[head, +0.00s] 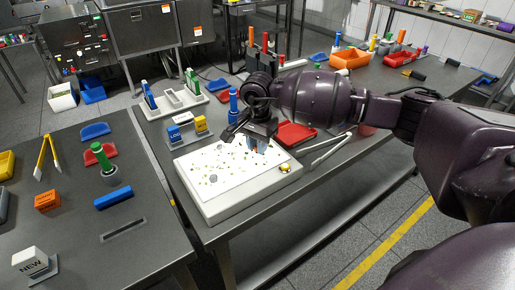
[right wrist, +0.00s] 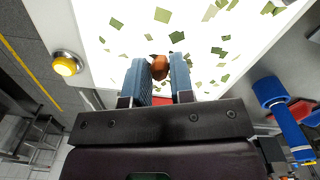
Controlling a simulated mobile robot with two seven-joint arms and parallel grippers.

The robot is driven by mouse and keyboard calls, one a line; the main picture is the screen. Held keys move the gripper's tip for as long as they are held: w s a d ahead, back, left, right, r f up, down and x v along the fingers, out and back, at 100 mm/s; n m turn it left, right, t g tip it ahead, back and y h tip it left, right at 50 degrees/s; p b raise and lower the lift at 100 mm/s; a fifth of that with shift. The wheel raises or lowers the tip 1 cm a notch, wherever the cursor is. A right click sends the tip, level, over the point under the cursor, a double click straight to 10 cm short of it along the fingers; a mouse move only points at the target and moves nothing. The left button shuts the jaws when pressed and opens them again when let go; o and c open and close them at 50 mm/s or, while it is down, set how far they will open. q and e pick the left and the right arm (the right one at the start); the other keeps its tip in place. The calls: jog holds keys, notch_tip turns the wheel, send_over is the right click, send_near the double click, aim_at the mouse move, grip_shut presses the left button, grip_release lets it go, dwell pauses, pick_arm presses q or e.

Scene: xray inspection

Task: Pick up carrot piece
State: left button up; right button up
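The carrot piece (right wrist: 159,67) is a small orange-brown lump in the right wrist view, between the tips of my right gripper (right wrist: 159,72). Both blue-grey fingers seem to touch its sides, with no clear gap. In the head view my right gripper (head: 258,146) points down over the far right part of a white lit panel (head: 203,192). The carrot piece is mostly hidden there by the fingers. Whether it touches the panel cannot be told. Small green flakes are scattered over the panel. My left gripper is not in view.
A yellow button (head: 285,168) sits on the panel's near right corner. A red tray (head: 296,134) and grey tongs (head: 330,149) lie to the right. A blue bottle (head: 233,101) and a holder with blue and yellow blocks (head: 188,131) stand behind the panel.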

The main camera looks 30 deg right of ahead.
grip_shut()
jog(key=shift+r, duration=0.1)
